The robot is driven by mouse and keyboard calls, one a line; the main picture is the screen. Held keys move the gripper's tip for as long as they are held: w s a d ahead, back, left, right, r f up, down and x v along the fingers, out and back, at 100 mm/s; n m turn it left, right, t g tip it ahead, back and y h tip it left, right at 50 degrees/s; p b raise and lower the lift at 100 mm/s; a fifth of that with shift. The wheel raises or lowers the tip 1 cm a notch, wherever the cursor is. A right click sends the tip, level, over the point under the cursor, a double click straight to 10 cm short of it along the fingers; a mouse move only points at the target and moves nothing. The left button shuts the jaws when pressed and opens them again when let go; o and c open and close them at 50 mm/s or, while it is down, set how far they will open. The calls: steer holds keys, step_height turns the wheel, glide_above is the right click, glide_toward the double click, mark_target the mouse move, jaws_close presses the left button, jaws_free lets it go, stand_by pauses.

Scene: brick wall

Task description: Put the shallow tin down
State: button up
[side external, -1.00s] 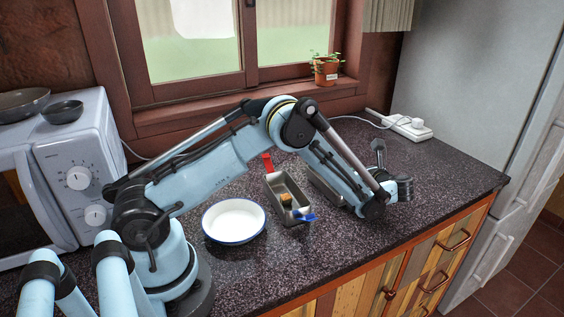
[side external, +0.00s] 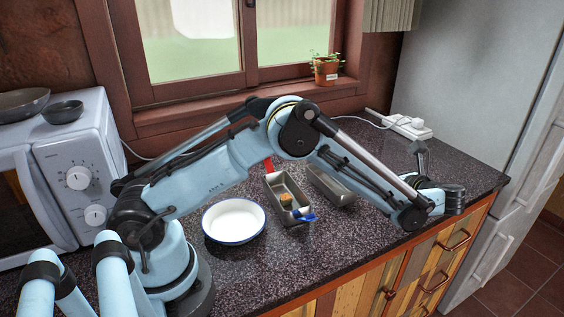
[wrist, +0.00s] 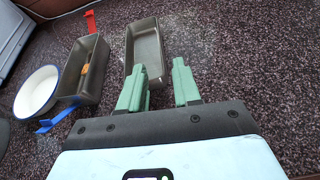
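A plain grey metal tin, which looks like the shallow tin (side external: 332,186), sits on the dark speckled counter. In the side view my arm's end is to the right of the tin near the counter's front edge, and the fingers cannot be made out there.
Left of it stands another tin (side external: 281,188) with a red and a blue handle and a small brown block (side external: 287,199) inside. A white blue-rimmed dish (side external: 234,220) is further left. A power strip (side external: 408,127) lies at the back right.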

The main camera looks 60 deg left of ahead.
steer(key=shift+d+r, duration=0.2)
steer(key=s+a+r+n+t+h, duration=0.3)
steer(key=s+r+n+h, duration=0.3)
steer(key=r+n, duration=0.15)
steer(key=s+d+n+t+h, duration=0.1)
steer(key=s+n+h, duration=0.1)
steer(key=s+n, duration=0.1)
steer(key=s+d+n+t+h, duration=0.1)
steer(key=s+d+n+h, duration=0.1)
steer(key=s, duration=0.4)
steer(key=s+d+n+t+h, duration=0.1)
steer(key=s+n+t+h, duration=0.1)
steer(key=n, duration=0.4)
steer(key=shift+s+d+f+n+h, duration=0.15)
steer(key=shift+s+h, duration=0.25)
steer(key=shift+s, duration=0.25)
steer(key=shift+s+d+n+h, duration=0.15)
steer(key=shift+s+h, duration=0.25)
steer(key=shift+s, duration=0.2)
